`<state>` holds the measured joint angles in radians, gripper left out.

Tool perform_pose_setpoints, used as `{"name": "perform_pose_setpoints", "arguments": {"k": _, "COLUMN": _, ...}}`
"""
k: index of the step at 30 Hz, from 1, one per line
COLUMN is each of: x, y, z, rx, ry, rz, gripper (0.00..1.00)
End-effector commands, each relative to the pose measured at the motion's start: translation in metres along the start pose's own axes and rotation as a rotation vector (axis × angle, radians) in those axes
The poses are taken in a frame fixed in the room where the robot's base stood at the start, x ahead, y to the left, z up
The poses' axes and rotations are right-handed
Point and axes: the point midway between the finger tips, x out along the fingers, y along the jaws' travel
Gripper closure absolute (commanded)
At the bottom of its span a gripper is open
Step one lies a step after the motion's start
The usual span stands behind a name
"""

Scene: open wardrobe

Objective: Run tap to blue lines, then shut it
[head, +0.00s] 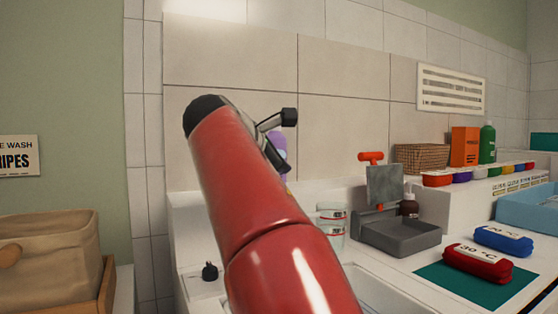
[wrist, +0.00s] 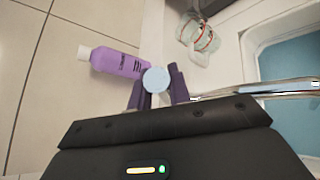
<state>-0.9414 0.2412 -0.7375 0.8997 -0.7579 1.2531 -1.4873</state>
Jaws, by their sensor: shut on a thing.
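In the wrist view my gripper (wrist: 158,90) has its two dark fingers on either side of a round pale-blue knob (wrist: 155,79), shut on it. It looks like the tap's handle. A chrome spout (wrist: 285,87) reaches right from near the gripper over a white basin (wrist: 252,45) with blue water or a blue floor (wrist: 290,65) inside. Any lines in the basin cannot be made out. In the head view my red arm hides the gripper's fingertips, the tap and much of the basin (head: 375,292).
Glass jars (head: 331,218) with red bands stand by the basin. A grey tray (head: 400,235) and red (head: 476,262) and blue (head: 503,238) packs are to the right.

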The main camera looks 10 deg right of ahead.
Motion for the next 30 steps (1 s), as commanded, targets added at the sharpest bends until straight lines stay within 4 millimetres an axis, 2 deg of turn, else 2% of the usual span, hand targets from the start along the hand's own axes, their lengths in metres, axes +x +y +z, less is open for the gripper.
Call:
{"name": "perform_pose_setpoints", "arguments": {"k": 12, "x": 0.001, "y": 0.001, "z": 0.000, "rx": -0.008, "ry": 0.000, "rz": -0.007, "gripper": 1.00}}
{"name": "perform_pose_setpoints", "arguments": {"k": 13, "x": 0.001, "y": 0.000, "z": 0.000, "rx": -0.008, "ry": 0.000, "rz": -0.007, "gripper": 0.80}}
{"name": "perform_pose_setpoints", "arguments": {"k": 18, "x": 0.001, "y": 0.001, "z": 0.000, "rx": -0.008, "ry": 0.001, "rz": -0.006, "gripper": 0.59}}
{"name": "perform_pose_setpoints", "arguments": {"k": 26, "x": 0.000, "y": 0.001, "z": 0.000, "rx": -0.007, "ry": 0.001, "rz": -0.006, "gripper": 0.59}}
{"name": "perform_pose_setpoints", "arguments": {"k": 30, "x": -0.012, "y": 0.001, "z": -0.001, "rx": -0.007, "ry": 0.004, "rz": -0.003, "gripper": 0.59}}
